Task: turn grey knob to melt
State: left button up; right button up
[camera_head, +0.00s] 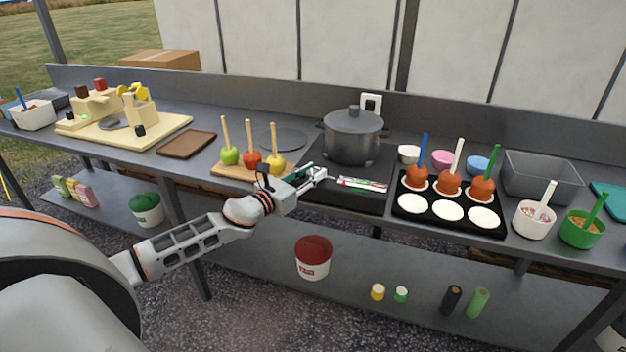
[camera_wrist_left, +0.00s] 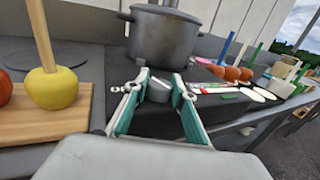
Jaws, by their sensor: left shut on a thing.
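The grey knob (camera_wrist_left: 159,91) sits between the two teal-lined fingers of my left gripper (camera_wrist_left: 157,96) in the left wrist view. The fingers are shut on its sides. In the head view my left gripper (camera_head: 314,176) is at the front left of the black cooker (camera_head: 345,197), and I cannot make out the knob there. A grey lidded pot (camera_head: 352,140) stands on the cooker behind the gripper; it also shows in the left wrist view (camera_wrist_left: 164,38). The label strip (camera_head: 362,184) is right of the fingertips. My right gripper is not in view.
A wooden board (camera_head: 235,171) with green, red and yellow apples on sticks is close to the left of my gripper. A black tray (camera_head: 448,209) with coated apples and white papers is to the right. White and green tubs stand further right.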

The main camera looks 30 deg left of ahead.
pick_arm(q)
jog(key=m+h+b, duration=0.1)
jog(key=b, duration=0.1)
jog(key=f+m+g+h+b, duration=0.1)
jog(key=h+b, duration=0.1)
jog(key=shift+a+f, duration=0.1)
jog(key=shift+f, duration=0.15)
jog(key=shift+f+m+g+h+b, duration=0.1)
jog(key=shift+m+g+h+b, duration=0.35)
jog(key=shift+b, duration=0.75)
jog(key=shift+m+h+b, duration=0.45)
jog(key=shift+h+b, duration=0.5)
jog(key=shift+b, duration=0.1)
jog(key=shift+r+g+b, duration=0.2)
jog(key=shift+g+b, duration=0.05)
jog(key=shift+b, duration=0.1)
jog(key=shift+r+m+h+b, duration=0.25)
jog(key=shift+m+h+b, duration=0.15)
jog(key=shift+h+b, duration=0.1)
jog(key=shift+r, duration=0.3)
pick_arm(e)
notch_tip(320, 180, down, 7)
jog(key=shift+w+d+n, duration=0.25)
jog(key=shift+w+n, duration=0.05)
pick_arm(q)
jog(key=shift+r, duration=0.1)
jog(key=o, duration=1.1)
